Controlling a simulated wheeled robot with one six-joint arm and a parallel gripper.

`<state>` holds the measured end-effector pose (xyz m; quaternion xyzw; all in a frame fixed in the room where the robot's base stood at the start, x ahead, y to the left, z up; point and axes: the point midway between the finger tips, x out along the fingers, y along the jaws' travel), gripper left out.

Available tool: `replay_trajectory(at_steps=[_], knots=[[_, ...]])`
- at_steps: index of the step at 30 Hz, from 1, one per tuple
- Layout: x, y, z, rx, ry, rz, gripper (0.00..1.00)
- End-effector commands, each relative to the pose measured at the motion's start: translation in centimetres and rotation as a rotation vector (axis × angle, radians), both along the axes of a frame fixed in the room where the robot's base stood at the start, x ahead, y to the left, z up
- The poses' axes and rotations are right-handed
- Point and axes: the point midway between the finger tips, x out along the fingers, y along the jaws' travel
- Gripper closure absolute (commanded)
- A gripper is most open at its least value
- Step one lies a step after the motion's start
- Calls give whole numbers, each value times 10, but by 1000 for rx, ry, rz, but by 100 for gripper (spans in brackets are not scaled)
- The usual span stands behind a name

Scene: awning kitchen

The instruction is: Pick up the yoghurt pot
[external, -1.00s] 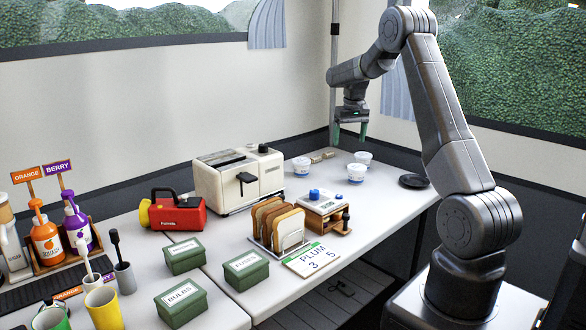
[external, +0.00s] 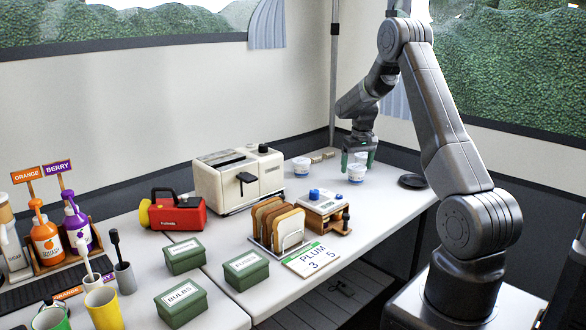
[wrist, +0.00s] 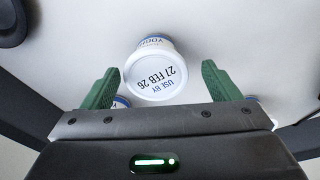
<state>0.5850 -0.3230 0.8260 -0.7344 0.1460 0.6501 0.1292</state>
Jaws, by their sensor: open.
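A white yoghurt pot (wrist: 155,70) with blue print shows in the wrist view, its lid reading "USE BY 27 FEB 26". My gripper (wrist: 159,69) is open, with one green finger on each side of this pot in the picture. Contact is not visible. In the external view my gripper (external: 357,166) is low over the counter's far end, pointing down, at a white and blue pot (external: 356,175). Another pot (external: 302,166) stands to the left, near the toaster. A further pot behind my gripper is mostly hidden.
A black round dish (external: 412,181) lies to the right of the pots. A cream toaster (external: 238,178), a toast rack (external: 290,238) with bread and a wooden box with blue knobs (external: 325,212) stand to the left and front. Small tan blocks (external: 322,156) lie by the wall.

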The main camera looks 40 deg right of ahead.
Motion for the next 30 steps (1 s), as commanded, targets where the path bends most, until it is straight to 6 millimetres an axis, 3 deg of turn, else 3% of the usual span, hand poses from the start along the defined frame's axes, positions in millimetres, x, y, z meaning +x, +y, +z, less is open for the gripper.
replay_trajectory(at_steps=[9, 17, 24, 30], knots=[[6, -7, -38, 1, 2, 0, 17], [6, -8, -40, 0, 0, 0, 17], [6, -8, -40, 0, 0, 0, 61], [7, -8, -39, 0, -1, 0, 61]])
